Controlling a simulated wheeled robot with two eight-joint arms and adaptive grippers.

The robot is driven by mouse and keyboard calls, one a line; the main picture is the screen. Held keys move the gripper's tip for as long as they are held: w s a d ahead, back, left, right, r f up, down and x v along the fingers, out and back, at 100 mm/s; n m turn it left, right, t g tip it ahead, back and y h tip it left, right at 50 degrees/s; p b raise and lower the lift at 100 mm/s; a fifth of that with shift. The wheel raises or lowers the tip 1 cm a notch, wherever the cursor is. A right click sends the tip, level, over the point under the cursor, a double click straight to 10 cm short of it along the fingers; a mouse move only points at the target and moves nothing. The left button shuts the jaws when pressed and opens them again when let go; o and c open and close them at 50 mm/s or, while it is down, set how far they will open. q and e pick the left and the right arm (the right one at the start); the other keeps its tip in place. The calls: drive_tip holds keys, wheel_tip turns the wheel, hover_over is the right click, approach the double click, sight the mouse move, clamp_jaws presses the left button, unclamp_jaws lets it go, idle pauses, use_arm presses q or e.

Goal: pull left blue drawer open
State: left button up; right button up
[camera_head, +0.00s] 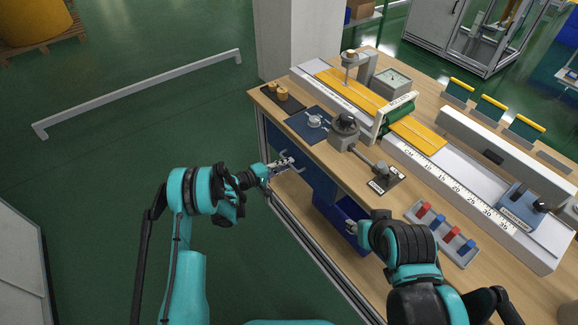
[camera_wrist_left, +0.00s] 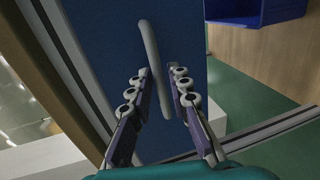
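The left blue drawer (camera_head: 318,182) is a dark blue front under the bench top, and it looks closed. Its blue front (camera_wrist_left: 185,25) fills the middle of the left wrist view. A pale grey bar handle (camera_wrist_left: 151,45) stands on it. My left gripper (camera_wrist_left: 158,71) is open, with its two fingers on either side of the handle and small gaps showing. In the head view my left gripper (camera_head: 283,163) is at the drawer front. My right gripper (camera_head: 352,228) is small beside a second blue drawer (camera_head: 337,215), which is pulled out; its finger state is unclear.
The wooden bench top (camera_head: 345,177) carries a dark blue mat (camera_head: 300,126), a grey clamp device and a tray (camera_head: 443,232) with red and blue pieces. A white pillar (camera_head: 299,40) stands behind the bench's far end.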

use_arm(q)
drive_tip(key=shift+w+d+f, duration=0.15)
drive_tip(key=shift+w+d, duration=0.25)
drive_tip(key=shift+d, duration=0.2)
clamp_jaws()
drive_tip(key=shift+a, duration=0.15)
